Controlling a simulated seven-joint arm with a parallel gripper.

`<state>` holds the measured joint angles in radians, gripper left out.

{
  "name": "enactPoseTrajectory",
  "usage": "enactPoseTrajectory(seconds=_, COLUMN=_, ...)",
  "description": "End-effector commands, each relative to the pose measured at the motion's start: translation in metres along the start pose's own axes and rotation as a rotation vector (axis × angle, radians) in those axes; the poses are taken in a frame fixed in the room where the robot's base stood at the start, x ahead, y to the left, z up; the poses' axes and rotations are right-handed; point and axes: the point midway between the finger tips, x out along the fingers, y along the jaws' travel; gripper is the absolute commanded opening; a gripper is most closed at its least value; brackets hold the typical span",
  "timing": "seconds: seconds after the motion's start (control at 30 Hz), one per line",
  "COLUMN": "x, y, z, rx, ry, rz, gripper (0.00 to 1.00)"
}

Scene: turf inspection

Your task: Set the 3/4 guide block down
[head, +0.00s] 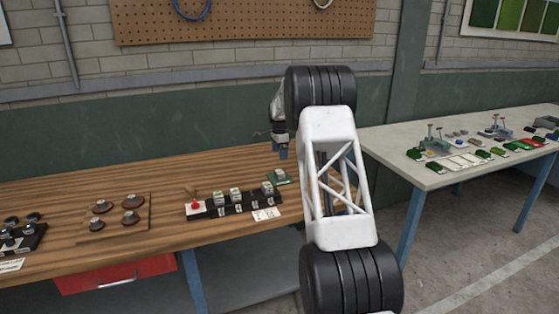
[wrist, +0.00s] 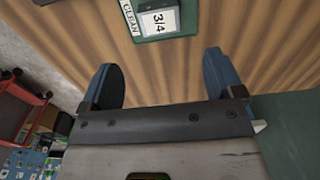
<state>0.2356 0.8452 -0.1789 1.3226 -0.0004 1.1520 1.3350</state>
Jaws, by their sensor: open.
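The 3/4 guide block (wrist: 158,21) shows its white top with a dark "3/4" in the wrist view. It sits on a green pad (wrist: 184,30) marked "CLEAN", at the top edge of that view. My gripper (wrist: 160,70) is open, with two blue fingers spread and nothing between them. The block lies ahead of the fingertips, apart from them. In the head view my gripper (head: 283,153) hangs above the green pad (head: 281,178) at the wooden bench's right part. My arm hides part of the bench there.
On the wooden bench (head: 60,205), a black rack (head: 228,209) holds several blocks, with a red knob (head: 195,205) at its left end. A brown board (head: 113,218) with several round pieces stands further left. A pale table (head: 400,148) with turf samples is at right.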

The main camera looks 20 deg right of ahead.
Motion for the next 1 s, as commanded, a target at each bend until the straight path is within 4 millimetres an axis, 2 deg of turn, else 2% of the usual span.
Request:
enactPoseTrajectory(seconds=0.2, x=-0.0114, y=0.0004, z=0.0001, rx=0.0, ry=0.0, rz=0.001, gripper=0.87)
enactPoseTrajectory(seconds=1.0, x=-0.0127, y=0.0006, z=0.0003, rx=-0.001, ry=0.0, rz=0.0, gripper=0.87)
